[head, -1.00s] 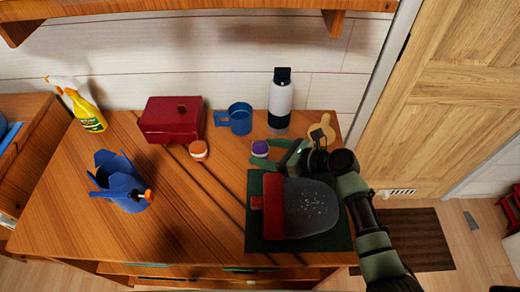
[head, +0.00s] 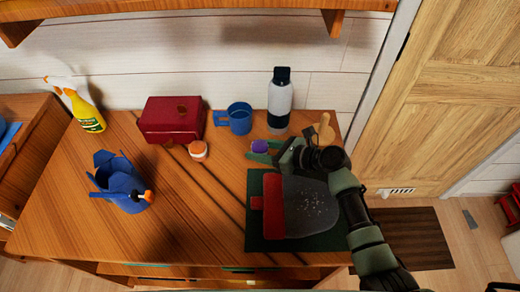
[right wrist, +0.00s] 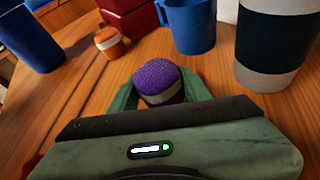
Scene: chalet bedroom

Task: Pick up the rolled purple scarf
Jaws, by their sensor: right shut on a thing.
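The rolled purple scarf (head: 260,146) with a pale band lies on the wooden dresser top, between the blue mug and the dark green mat. It also shows in the right wrist view (right wrist: 158,80). My right gripper (head: 264,152) reaches in from the right, its green fingers on either side of the scarf. In the right wrist view the fingers (right wrist: 155,90) are shut on the scarf. I cannot tell whether the scarf is clear of the dresser top. My left gripper is not in view.
A blue mug (head: 239,118), a red box (head: 171,120), an orange rolled item (head: 198,149) and a white and black bottle (head: 280,100) stand near.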

